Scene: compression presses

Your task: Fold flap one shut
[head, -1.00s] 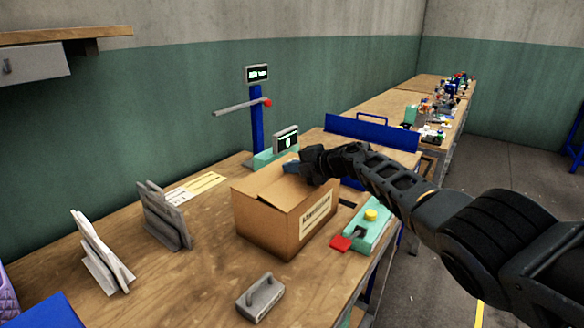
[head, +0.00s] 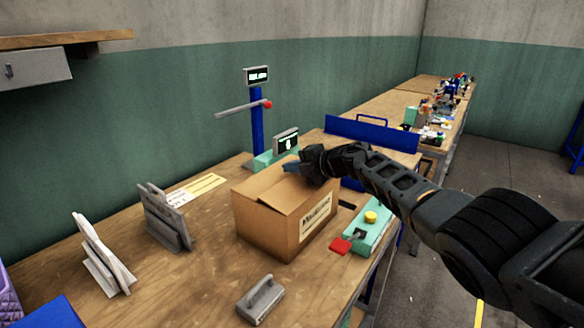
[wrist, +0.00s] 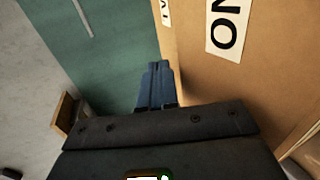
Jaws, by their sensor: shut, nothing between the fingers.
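A brown cardboard box (head: 268,222) stands on the wooden workbench, with a white printed label on its front right side. A flap (head: 292,188) lies across its top, sloping slightly. In the wrist view a cardboard panel (wrist: 207,80) carries a white label (wrist: 228,25) reading "ON", cut off by the frame; part of another label shows at its top edge. My gripper (head: 292,166) is at the back of the box top. Its blue fingers (wrist: 155,72) are shut and empty, close beside the panel's left edge; contact cannot be told. My wrist hides the box's far right corner.
A green unit with a yellow button (head: 371,215) and red pad (head: 340,245) stands right of the box. A grey handled block (head: 261,298) lies in front. Upright grey plates (head: 165,220) stand left. A blue post (head: 256,122) with a display rises behind.

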